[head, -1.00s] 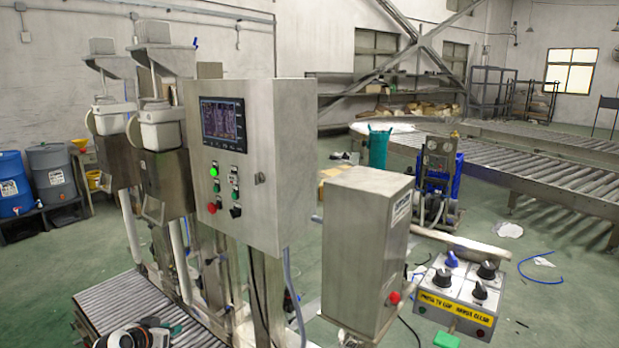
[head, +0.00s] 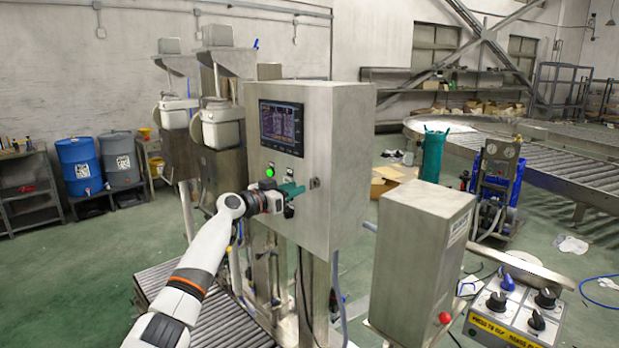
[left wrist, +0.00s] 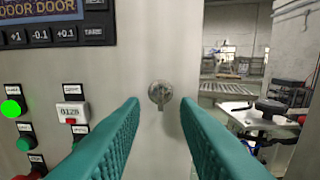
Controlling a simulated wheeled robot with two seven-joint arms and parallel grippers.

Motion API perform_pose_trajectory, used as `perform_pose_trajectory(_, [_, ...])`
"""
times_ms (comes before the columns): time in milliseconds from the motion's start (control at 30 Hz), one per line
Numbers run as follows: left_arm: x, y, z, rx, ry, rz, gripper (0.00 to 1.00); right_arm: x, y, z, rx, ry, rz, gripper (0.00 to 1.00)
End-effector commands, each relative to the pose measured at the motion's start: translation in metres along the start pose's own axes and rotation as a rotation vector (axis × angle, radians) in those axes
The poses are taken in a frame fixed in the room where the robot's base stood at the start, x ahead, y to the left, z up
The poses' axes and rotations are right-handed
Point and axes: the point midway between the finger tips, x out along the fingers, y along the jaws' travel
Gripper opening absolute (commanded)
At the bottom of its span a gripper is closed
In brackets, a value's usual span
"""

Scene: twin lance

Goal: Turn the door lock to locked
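The door lock (head: 315,183) is a small round metal lock near the right edge of the grey control cabinet's door (head: 280,170). In the left wrist view the lock (left wrist: 160,94) is close to the middle, with a small tab pointing down. My left gripper (head: 294,190) is in front of the cabinet door, just left of the lock in the head view. In the left wrist view its two teal fingers (left wrist: 161,103) are apart, one on each side of the lock, with nothing between them. I cannot tell whether the fingertips touch the door. My right gripper is not in view.
A screen (head: 281,127) and a lit green button (head: 270,172) are on the same door. In the left wrist view a small counter (left wrist: 73,112) is left of the fingers. A grey steel box (head: 420,260) and a knob panel (head: 515,318) stand at the right.

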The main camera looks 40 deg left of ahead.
Motion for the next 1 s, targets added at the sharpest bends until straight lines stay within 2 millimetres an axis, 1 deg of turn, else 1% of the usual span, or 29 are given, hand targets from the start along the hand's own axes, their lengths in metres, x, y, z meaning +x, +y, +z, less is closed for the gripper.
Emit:
perform_pose_trajectory(33, [0.011,-0.001,0.007,-0.005,-0.002,-0.001,0.28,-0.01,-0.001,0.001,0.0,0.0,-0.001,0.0])
perform_pose_trajectory(200, [0.036,-0.001,0.004,-0.005,0.0,-0.001,0.28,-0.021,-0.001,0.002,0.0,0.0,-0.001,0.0])
perform_pose_trajectory(333, [0.048,0.0,0.002,-0.004,0.0,0.0,0.28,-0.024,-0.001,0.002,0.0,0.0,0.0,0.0])
perform_pose_trajectory(533, [0.057,-0.001,0.0,0.0,0.001,-0.001,0.28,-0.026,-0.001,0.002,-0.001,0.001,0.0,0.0])
perform_pose_trajectory(833, [0.058,-0.001,-0.001,0.001,0.002,-0.001,0.28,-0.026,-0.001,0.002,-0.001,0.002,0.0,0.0])
perform_pose_trajectory(867, [0.058,-0.001,-0.001,0.001,0.002,-0.001,0.25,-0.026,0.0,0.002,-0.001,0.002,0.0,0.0])
perform_pose_trajectory(1000, [0.058,-0.001,-0.001,0.001,0.002,-0.001,0.02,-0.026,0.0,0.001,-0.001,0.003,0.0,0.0])
